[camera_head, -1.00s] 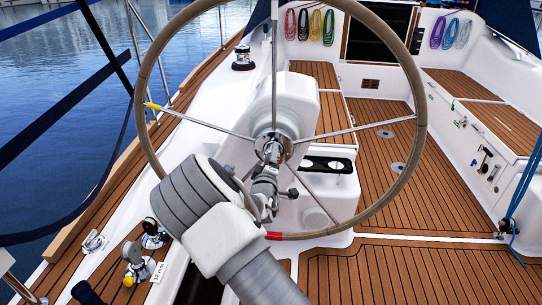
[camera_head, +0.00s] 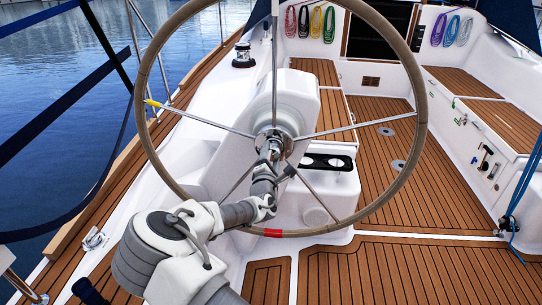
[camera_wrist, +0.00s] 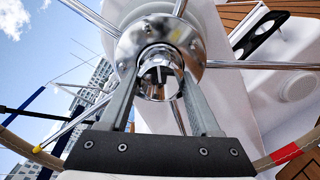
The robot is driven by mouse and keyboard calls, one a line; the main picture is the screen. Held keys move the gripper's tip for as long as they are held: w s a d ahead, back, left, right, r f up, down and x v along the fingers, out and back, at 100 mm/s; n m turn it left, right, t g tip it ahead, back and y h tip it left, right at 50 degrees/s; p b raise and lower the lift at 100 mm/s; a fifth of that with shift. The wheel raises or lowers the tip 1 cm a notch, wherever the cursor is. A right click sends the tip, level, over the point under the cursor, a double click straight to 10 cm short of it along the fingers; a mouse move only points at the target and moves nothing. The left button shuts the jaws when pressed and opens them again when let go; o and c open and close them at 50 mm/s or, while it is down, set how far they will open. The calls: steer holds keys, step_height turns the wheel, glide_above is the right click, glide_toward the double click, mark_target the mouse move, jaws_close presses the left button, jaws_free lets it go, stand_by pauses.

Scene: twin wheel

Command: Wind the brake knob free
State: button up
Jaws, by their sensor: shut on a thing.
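The brake knob (camera_wrist: 158,84) is a chrome cylinder with a dark slot-like mark on its face, at the centre of the wheel hub (camera_wrist: 133,46). In the wrist view my gripper (camera_wrist: 160,72) has one grey finger on each side of the knob and is shut on it. In the head view my gripper (camera_head: 271,150) meets the hub from below, and the knob is mostly hidden there. The large steering wheel (camera_head: 421,110) has a tan rim and thin metal spokes. A yellow band (camera_head: 152,103) marks its left side and a red band (camera_head: 272,233) its bottom.
The white pedestal (camera_head: 300,95) stands behind the wheel, with a black-framed holder (camera_head: 327,162) at lower right. Spokes surround my gripper closely. Teak deck (camera_head: 390,265) lies open at right. A blue rope (camera_head: 515,210) hangs at the right edge.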

steer(key=n, duration=0.2)
steer(key=n+b, duration=0.1)
steer(key=n, duration=0.1)
steer(key=shift+f+n, duration=0.2)
steer(key=shift+n, duration=0.1)
steer(key=shift+d+r+n+b, duration=0.1)
steer(key=shift+n+b, duration=0.8)
steer(key=shift+n, duration=1)
steer(key=o, duration=1.4)
steer(key=shift+s, duration=0.1)
steer(key=s+p, duration=0.1)
steer(key=s, duration=0.4)
steer(key=s+p, duration=0.1)
steer(key=s, duration=0.5)
steer(key=s+p, duration=0.1)
steer(key=s, duration=0.5)
steer(key=shift+s+a, duration=0.1)
steer(key=shift+a, duration=0.2)
steer(key=shift+d, duration=0.1)
